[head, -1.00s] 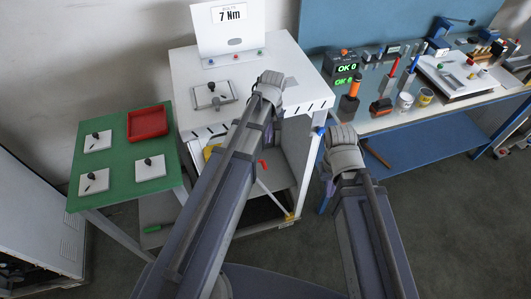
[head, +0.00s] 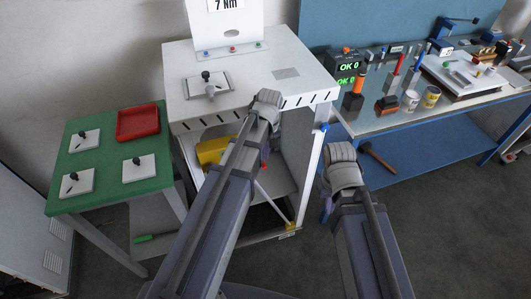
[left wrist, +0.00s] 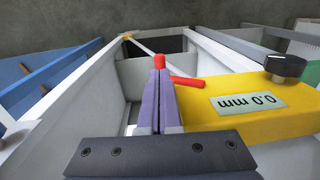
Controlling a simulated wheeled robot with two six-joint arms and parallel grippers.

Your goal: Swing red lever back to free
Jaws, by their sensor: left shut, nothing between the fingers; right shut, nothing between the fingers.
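A yellow gauge block (left wrist: 235,108) with a 0.0 mm display and a black knob sits in the bay under the white cabinet top; it also shows in the head view (head: 211,150). The red lever (left wrist: 187,81) sticks out from the block's edge, just right of my left fingertips. A red cylindrical end (left wrist: 160,62) shows just past the fingertips; I cannot tell if it touches them. My left gripper (left wrist: 159,75) is shut and empty, pointing into the bay. My right gripper (head: 327,206) is shut and empty, right of the cabinet.
The white cabinet (head: 185,60) has side walls and a front post (head: 311,180) close to my left arm. A green table (head: 108,180) with a red tray (head: 138,122) stands left. A blue bench (head: 400,150) with tools stands right.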

